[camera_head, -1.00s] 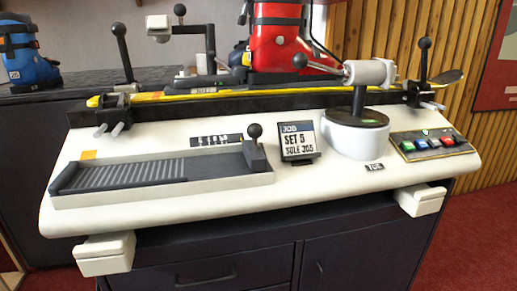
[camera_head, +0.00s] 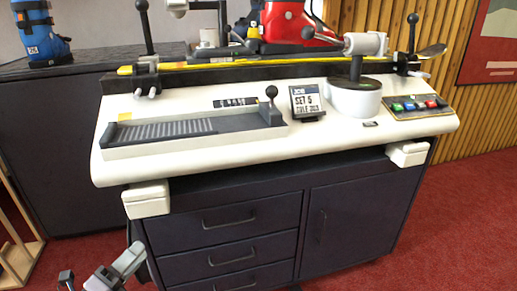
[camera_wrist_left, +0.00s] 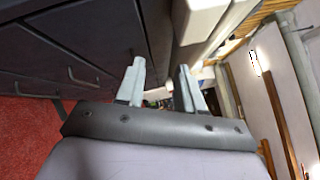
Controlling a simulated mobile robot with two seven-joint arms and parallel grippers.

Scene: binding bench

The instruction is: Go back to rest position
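My left gripper (camera_head: 97,271) shows at the bottom left in the head view, low in front of the bench's left end. In the left wrist view its two grey fingers (camera_wrist_left: 160,88) stand apart with nothing between them. My right gripper is in neither view. The binding bench (camera_head: 190,158) has a white top over a dark cabinet. A yellow ski (camera_head: 215,65) lies along its back, with a red boot (camera_head: 290,22) behind it, cut off by the frame's top edge.
A white block (camera_head: 147,200) juts from the bench's front left, above my left gripper, and another (camera_head: 408,153) at the front right. Dark drawers (camera_head: 232,222) are below. A wooden rack (camera_head: 15,250) stands at far left. Red carpet (camera_head: 445,220) is clear at right.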

